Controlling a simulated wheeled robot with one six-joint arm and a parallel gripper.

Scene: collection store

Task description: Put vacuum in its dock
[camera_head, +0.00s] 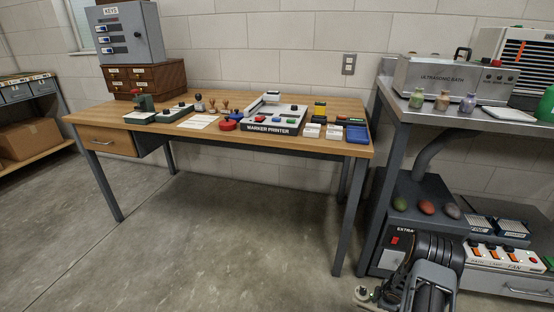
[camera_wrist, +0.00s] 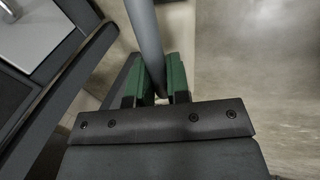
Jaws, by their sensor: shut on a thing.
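In the wrist view my gripper (camera_wrist: 158,92) has its green pads closed on a smooth grey tube (camera_wrist: 145,35). The tube runs from between the pads to the top edge of the picture. It looks like part of the vacuum, but its ends are out of sight and I cannot be sure. In the head view my dark arm is at the bottom right, in front of the steel bench, and the jaws are hidden or out of frame. I cannot make out the vacuum's body or its dock in either view.
The steel bench (camera_head: 480,123) stands right, with an extractor unit (camera_head: 404,237) and a fan panel (camera_head: 495,253) low down. The wooden desk (camera_head: 185,88) holds a marker printer (camera_head: 270,128). Floor (camera_head: 225,240) below is clear. Dark edges (camera_wrist: 62,75) lie left of my gripper.

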